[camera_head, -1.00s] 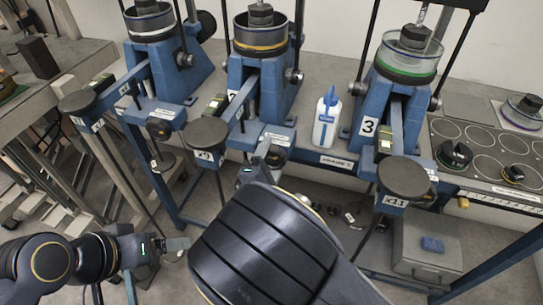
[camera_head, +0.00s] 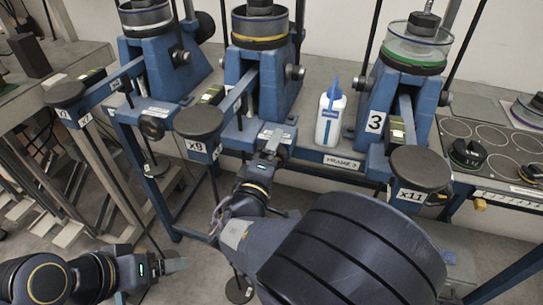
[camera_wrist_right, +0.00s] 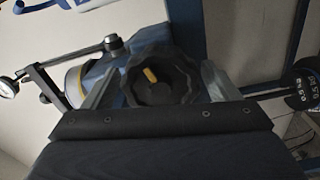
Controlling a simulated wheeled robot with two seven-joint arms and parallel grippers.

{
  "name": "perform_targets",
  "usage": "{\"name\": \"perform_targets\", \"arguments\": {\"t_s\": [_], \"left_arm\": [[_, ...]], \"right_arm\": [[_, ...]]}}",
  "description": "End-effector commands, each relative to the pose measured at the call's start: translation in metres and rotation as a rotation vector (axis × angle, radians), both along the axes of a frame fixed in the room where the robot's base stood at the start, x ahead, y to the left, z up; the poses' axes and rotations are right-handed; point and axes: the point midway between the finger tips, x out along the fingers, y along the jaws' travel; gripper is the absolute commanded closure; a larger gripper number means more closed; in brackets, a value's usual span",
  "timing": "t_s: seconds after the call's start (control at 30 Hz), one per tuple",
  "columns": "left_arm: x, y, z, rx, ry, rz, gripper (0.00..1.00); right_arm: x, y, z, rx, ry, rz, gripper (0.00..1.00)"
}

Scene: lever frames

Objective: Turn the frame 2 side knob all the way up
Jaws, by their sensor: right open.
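In the head view my right gripper (camera_head: 270,145) is at the front of frame 2 and the knob cannot be made out. My left gripper (camera_head: 177,265) hangs low at the left, away from the frames.
A white bottle with a blue cap (camera_head: 329,115) stands between frame 2 and the frame marked 3 (camera_head: 405,85). Another blue stand (camera_head: 165,70) is at the left. Black discs (camera_head: 420,168) stick out in front. A thin rod (camera_wrist_right: 65,58) shows beside the knob.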

Motion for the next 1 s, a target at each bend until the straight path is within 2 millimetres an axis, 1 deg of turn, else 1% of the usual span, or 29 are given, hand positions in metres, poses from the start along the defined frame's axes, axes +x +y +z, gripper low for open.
{"name": "perform_targets", "arguments": {"t_s": [0.07, 0.17, 0.5, 0.6, 0.73, 1.0], "left_arm": [[0.000, 0.000, -0.001, 0.000, 0.000, 0.000, 0.18], [0.000, 0.000, -0.003, 0.000, 0.000, 0.000, 0.18], [0.000, 0.000, -0.011, 0.000, 0.000, 0.000, 0.18], [0.000, 0.000, -0.012, 0.000, 0.000, 0.000, 0.18], [0.000, 0.000, -0.012, 0.000, 0.000, 0.000, 0.18], [0.000, 0.000, -0.011, 0.000, 0.000, 0.000, 0.18]], "right_arm": [[-0.001, 0.001, -0.001, -0.001, 0.001, 0.001, 0.18], [-0.008, 0.004, -0.001, 0.000, 0.001, 0.003, 0.18], [-0.047, 0.016, -0.002, -0.001, 0.002, 0.004, 0.18], [-0.055, 0.019, -0.002, -0.002, 0.002, 0.004, 0.18], [-0.058, 0.019, -0.001, -0.003, 0.002, 0.001, 0.18], [-0.057, 0.017, -0.001, -0.013, 0.007, -0.004, 0.18]]}}
